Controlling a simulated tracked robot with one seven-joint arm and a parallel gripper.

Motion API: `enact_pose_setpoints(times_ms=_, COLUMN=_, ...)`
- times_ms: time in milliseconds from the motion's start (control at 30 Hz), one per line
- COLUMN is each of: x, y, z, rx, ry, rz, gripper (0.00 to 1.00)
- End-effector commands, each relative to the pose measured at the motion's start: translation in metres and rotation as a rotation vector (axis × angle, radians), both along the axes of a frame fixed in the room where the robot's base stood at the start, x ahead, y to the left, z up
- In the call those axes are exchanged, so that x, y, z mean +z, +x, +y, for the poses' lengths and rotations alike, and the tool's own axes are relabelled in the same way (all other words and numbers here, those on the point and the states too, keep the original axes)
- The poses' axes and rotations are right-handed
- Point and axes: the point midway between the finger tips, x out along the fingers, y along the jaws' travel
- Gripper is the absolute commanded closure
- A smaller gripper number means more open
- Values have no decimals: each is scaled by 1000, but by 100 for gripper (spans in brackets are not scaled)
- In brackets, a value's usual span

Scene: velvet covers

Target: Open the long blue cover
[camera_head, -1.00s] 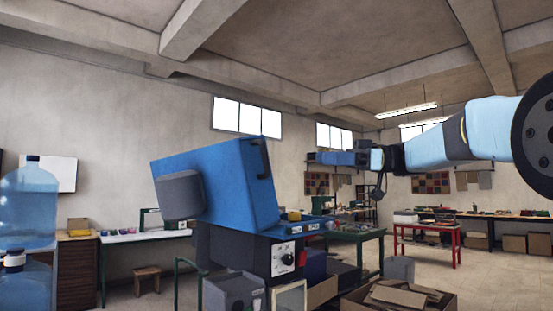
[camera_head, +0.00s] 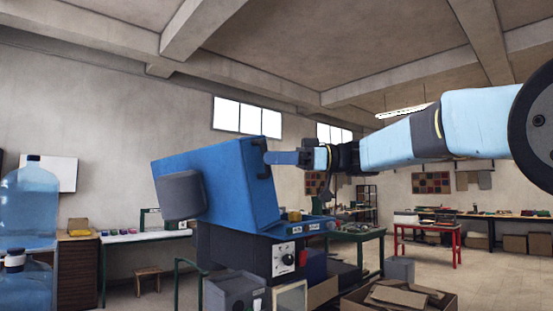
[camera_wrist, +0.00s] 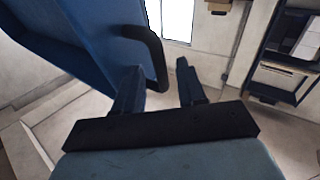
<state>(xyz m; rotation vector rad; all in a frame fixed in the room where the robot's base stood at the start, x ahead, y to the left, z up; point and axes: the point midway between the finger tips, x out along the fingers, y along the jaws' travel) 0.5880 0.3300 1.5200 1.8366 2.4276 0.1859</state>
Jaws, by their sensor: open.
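The long blue cover (camera_head: 215,180) is a large blue box-like lid, tilted above a dark machine body (camera_head: 235,248) in the head view. A black handle (camera_head: 265,172) sits on its right end. My gripper (camera_head: 270,157) reaches in from the right, its fingertips at the handle's upper part. In the wrist view, the cover (camera_wrist: 75,40) fills the upper left, and the black handle (camera_wrist: 154,45) stands out from its edge. My gripper (camera_wrist: 159,66) is open there, its fingers on either side of the handle's lower end. I cannot tell whether they touch it.
A control box with a dial (camera_head: 284,259) sits under the cover's right end. A water bottle (camera_head: 28,205) stands at the left. A carton of cardboard (camera_head: 400,298) lies at the lower right. A green-legged table (camera_head: 357,236) and a red table (camera_head: 428,228) stand behind.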

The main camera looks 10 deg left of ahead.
Motion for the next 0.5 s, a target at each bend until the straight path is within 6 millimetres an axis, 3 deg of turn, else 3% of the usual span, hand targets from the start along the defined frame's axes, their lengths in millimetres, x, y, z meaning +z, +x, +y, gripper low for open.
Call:
enact_pose_setpoints(times_ms=233, x=0, y=0, z=-1, rx=-2, ry=0, rz=0, gripper=60)
enact_pose_setpoints(times_ms=500, x=0, y=0, z=-1, rx=-1, ry=0, rz=0, gripper=86)
